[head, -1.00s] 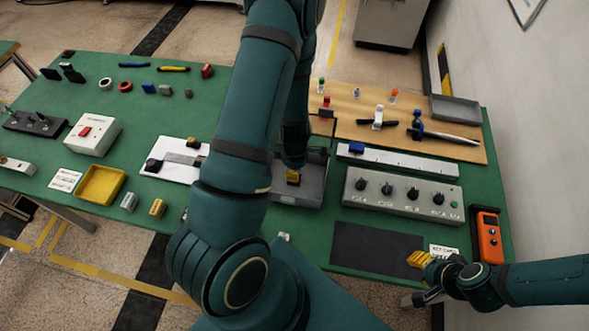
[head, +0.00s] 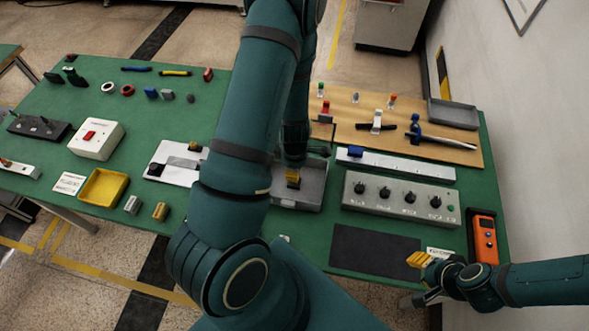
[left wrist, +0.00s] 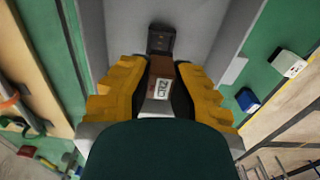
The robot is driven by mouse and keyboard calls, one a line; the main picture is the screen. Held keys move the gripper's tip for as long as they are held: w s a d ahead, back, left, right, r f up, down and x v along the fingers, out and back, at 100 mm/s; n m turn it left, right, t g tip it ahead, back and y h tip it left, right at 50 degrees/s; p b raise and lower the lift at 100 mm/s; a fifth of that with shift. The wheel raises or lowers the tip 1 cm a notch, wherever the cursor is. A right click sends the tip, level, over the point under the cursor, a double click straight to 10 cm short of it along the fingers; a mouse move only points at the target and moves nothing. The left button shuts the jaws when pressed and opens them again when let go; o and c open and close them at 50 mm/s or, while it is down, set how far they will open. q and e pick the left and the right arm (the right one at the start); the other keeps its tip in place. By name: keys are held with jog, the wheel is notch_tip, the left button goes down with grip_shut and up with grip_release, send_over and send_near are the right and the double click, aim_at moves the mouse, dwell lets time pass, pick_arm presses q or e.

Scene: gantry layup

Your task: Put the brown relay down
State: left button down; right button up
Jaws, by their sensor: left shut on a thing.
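My left gripper (head: 293,178) reaches down over a grey tray (head: 311,196) in the head view. In the left wrist view its yellow fingers (left wrist: 163,90) are shut on the brown relay (left wrist: 189,76), which carries a white label. The relay is between the fingers, with the grey tray surface (left wrist: 205,35) behind it. I cannot tell whether it touches the tray. A small dark block shows just beyond the relay. In the head view the relay is hidden by the gripper and arm. My right gripper (head: 421,260) is at the lower right, by the table's front edge; its opening is unclear.
A grey knob panel (head: 400,212) and a white rail (head: 395,166) stand right of the tray. A white plate (head: 172,176) and a yellow bin (head: 93,200) lie to the left. A black mat (head: 375,250) at the front is bare. An orange meter (head: 485,240) stands at the right.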

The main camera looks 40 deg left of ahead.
pick_arm(q)
jog(key=shift+r+p, duration=0.3)
jog(key=shift+r, duration=0.25)
